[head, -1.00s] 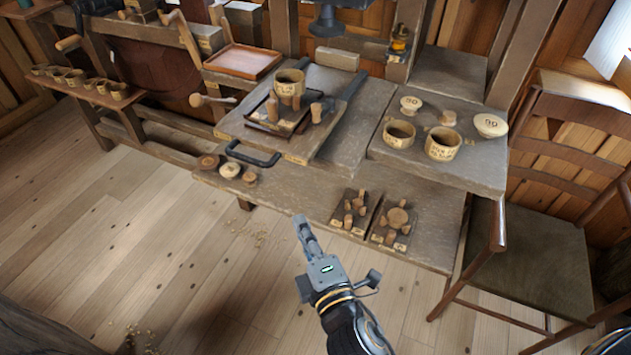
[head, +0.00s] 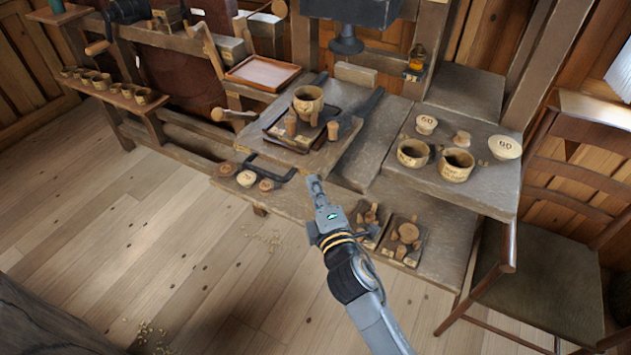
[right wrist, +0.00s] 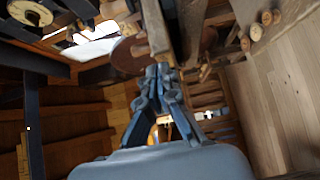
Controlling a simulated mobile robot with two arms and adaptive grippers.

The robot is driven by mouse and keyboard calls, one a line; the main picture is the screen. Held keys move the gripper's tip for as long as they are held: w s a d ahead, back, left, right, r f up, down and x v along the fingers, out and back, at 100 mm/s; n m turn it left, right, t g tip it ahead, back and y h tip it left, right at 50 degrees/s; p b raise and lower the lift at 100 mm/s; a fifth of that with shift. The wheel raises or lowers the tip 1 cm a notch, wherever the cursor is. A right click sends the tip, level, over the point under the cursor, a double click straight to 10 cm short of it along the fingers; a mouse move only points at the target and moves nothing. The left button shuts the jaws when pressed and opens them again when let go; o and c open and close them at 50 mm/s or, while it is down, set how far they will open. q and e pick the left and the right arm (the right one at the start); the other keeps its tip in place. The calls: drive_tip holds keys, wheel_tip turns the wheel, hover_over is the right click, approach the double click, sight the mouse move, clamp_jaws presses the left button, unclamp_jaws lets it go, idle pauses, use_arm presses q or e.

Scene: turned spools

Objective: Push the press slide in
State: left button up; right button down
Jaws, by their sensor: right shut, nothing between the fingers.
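The press slide (head: 335,153) is a wooden board on the bench. It carries a dark tray (head: 275,137) with a labelled wooden cup (head: 308,100) and several small wooden pegs. A black bar handle (head: 262,170) shows at its front edge. Dark rails (head: 362,106) run behind it toward the press, whose dark ram (head: 346,42) hangs at the back. The slide stands out in front of the ram. My right gripper (head: 313,179) is shut and empty, in front of the slide near the handle's right end; contact is unclear. It also shows in the right wrist view (right wrist: 163,72). My left gripper is out of view.
Two peg boards (head: 402,240) lie right of my right gripper on the lower shelf. Cups (head: 456,166) and knobs stand on the right-hand block. A chair (head: 540,280) stands at the right.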

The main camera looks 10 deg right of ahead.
sight(335, 161)
drive_tip(key=shift+w, duration=0.15)
drive_tip(key=shift+d, duration=0.1)
drive_tip(key=w+d, duration=0.1)
drive_tip(key=w, duration=0.1)
drive_tip(key=w+d, duration=0.2)
drive_tip(key=w, duration=0.1)
drive_tip(key=w+d+p, duration=0.1)
drive_tip(key=w+d, duration=0.1)
drive_tip(key=shift+w+d, duration=0.25)
drive_tip(key=shift+w, duration=0.05)
drive_tip(key=shift+s, duration=0.1)
